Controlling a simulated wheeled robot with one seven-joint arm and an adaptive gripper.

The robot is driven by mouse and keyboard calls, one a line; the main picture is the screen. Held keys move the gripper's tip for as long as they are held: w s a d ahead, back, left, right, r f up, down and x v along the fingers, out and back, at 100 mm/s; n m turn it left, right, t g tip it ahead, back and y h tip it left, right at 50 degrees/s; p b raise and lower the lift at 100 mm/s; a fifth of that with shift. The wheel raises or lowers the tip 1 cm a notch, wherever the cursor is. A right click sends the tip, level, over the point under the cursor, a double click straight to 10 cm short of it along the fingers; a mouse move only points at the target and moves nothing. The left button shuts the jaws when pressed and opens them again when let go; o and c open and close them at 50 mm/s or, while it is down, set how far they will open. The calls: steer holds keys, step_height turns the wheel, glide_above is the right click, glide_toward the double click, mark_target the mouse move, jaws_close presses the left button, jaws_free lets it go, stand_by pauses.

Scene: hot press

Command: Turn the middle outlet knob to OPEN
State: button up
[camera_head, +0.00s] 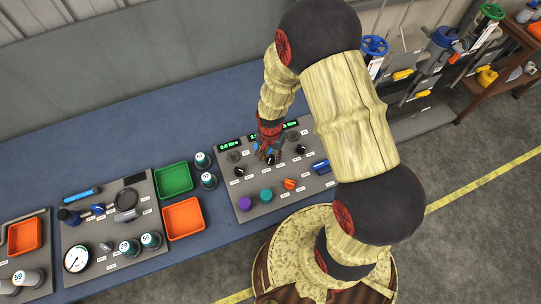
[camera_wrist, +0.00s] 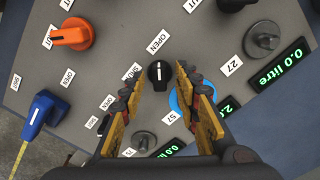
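The middle outlet knob (camera_wrist: 159,74) is small and black with a short white mark that runs up and down in the wrist view. An OPEN label (camera_wrist: 158,42) is above it and a SHUT label (camera_wrist: 132,72) is to its left. My gripper (camera_wrist: 160,82) is open, with one finger on each side of the knob. I see gaps beside the knob; depth is hard to judge. In the head view my gripper (camera_head: 268,157) is over the middle of the grey panel (camera_head: 251,209) and largely hides the knob.
An orange lever knob (camera_wrist: 71,35), a blue handle (camera_wrist: 44,112) and grey knobs (camera_wrist: 263,39) stand around. A blue disc (camera_wrist: 179,101) is partly behind a finger. Green (camera_head: 173,180) and orange trays (camera_head: 184,218) lie left of the panel.

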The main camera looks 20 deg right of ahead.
mark_target(271, 158)
step_height(271, 158, up, 12)
stand_by(0.6)
stand_by(0.5)
steer(key=s+r+n+t+b, duration=0.2)
steer(key=s+r+n, duration=0.2)
steer(key=s+r, duration=0.3)
steer(key=s+r+n+t+b, duration=0.2)
steer(key=s+r+n, duration=0.3)
steer(key=r, duration=1.3)
steer(key=shift+s+r+t, duration=0.2)
steer(key=shift+s+t, duration=0.6)
steer(key=shift+s, duration=0.25)
